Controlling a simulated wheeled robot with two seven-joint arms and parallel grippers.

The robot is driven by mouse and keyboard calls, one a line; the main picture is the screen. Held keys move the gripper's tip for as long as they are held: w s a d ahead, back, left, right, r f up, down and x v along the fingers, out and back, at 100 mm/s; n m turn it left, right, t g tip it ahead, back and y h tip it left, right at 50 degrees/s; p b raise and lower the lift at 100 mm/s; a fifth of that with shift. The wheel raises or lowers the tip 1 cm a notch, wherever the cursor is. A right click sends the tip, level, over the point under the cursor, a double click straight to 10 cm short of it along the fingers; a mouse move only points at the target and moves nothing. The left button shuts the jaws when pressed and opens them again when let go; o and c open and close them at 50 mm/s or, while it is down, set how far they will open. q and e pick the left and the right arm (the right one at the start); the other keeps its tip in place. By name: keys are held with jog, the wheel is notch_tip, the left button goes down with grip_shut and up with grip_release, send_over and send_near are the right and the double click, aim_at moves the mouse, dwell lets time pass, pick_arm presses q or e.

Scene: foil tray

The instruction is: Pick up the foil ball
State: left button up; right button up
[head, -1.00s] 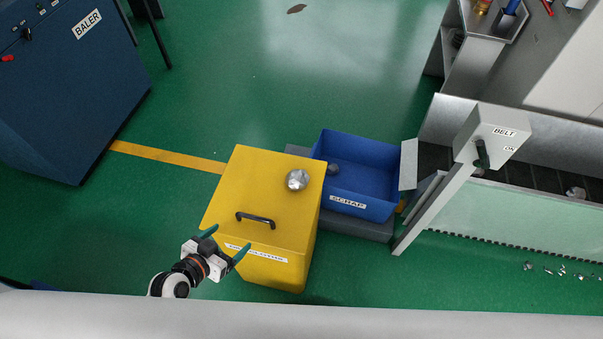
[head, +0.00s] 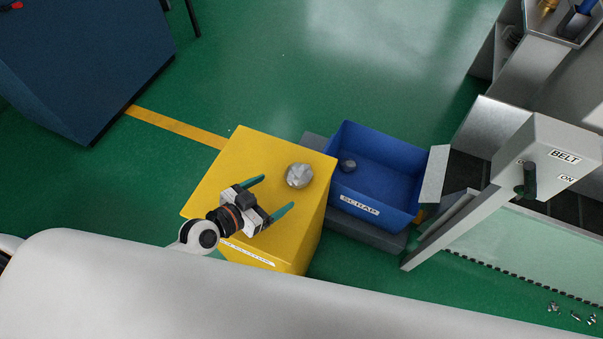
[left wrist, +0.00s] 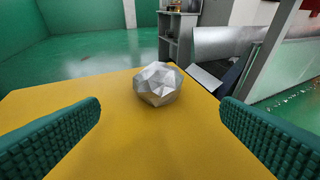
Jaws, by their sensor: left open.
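The foil ball (head: 299,175) is a crumpled, faceted silver lump resting on top of the yellow box (head: 235,155), near its right edge. It also shows in the left wrist view (left wrist: 158,84), ahead of and between the two fingers. My left gripper (head: 280,196) is open and empty over the yellow box, with its green fingers pointing toward the ball. The ball is beyond the fingertips, apart from them. The box's black handle is hidden behind my gripper in the head view. My right gripper is not in view.
A blue bin labelled SCRAP (head: 401,212) stands right of the yellow box, with a small dark lump (head: 348,165) inside. A grey post with a BELT switch box (head: 556,140) rises at the right. A dark blue baler (head: 90,60) stands at the far left. Green floor (head: 300,60) is open behind.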

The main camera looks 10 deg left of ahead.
aim_at(291, 179)
pick_arm(q)
jog(key=x, duration=0.3)
jog(key=shift+w+d+f, duration=0.1)
jog(key=shift+w, duration=0.15)
jog(key=shift+w+r+b+x, duration=0.1)
jog(key=shift+b+x, duration=0.05)
jog(key=shift+x, duration=0.75)
jog(key=shift+w+r+b+x, duration=0.1)
jog(key=shift+r+b+x, duration=0.1)
jog(key=shift+x, duration=0.7)
jog(key=shift+r+b+x, duration=0.1)
jog(key=shift+b+x, duration=0.05)
jog(key=shift+x, duration=0.7)
jog(key=shift+c, duration=0.6)
jog(key=c, duration=1)
